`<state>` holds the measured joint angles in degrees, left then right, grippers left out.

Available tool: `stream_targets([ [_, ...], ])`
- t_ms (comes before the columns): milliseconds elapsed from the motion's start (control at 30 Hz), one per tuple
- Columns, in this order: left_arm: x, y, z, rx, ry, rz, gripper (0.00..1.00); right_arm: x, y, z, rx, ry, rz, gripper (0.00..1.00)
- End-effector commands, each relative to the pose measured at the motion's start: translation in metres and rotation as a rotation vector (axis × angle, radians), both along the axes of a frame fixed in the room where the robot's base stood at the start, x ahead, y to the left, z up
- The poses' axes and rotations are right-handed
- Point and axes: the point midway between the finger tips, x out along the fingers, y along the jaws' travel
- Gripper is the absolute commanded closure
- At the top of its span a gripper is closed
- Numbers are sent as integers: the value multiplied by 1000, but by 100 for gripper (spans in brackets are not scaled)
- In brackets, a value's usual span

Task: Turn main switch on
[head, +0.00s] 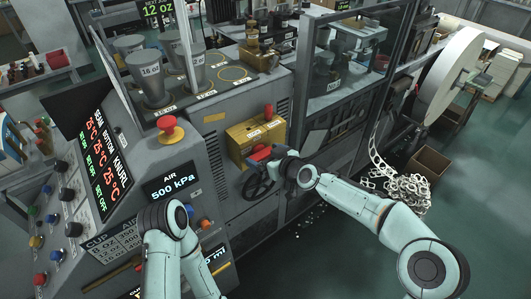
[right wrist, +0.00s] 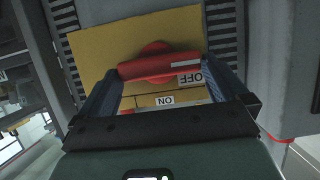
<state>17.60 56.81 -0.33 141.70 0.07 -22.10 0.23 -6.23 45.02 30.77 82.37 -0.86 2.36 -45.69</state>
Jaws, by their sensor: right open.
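The main switch is a red rotary handle (head: 262,154) on a yellow box (head: 236,133) at the front of the machine. In the right wrist view the red handle (right wrist: 160,66) lies crosswise on the yellow plate (right wrist: 95,50). A white mark at its right end is beside the OFF label (right wrist: 190,78); the ON label (right wrist: 165,100) is below the handle. My right gripper (right wrist: 163,85) is open, with one finger near each end of the handle; I cannot tell whether they touch it. In the head view it mostly hides behind its own wrist. My left gripper is not in view.
A black handwheel (head: 258,184) sits just below the yellow box. A red mushroom button (head: 170,129) stands to the left, above the air pressure display (head: 171,186). A control panel with knobs (head: 66,194) is at far left. A paper roll (head: 450,75) is at right.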

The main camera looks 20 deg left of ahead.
Motion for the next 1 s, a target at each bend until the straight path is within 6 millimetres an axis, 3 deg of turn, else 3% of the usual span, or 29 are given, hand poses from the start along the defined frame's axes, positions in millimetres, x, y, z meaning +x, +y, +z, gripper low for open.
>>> stream_targets([
  [267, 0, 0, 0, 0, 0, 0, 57, 1, 1, -2, 0, 0, -1, 0],
  [300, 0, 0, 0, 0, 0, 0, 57, 1, 1, -2, 0, 0, -1, 6],
  [400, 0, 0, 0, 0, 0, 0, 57, 1, 1, -2, 0, 0, -1, 39],
  [767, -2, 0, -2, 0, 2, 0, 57, 2, 0, -2, 25, 31, -3, 39],
  [1000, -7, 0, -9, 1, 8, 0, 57, 4, -2, -3, 111, 141, -3, 39],
])
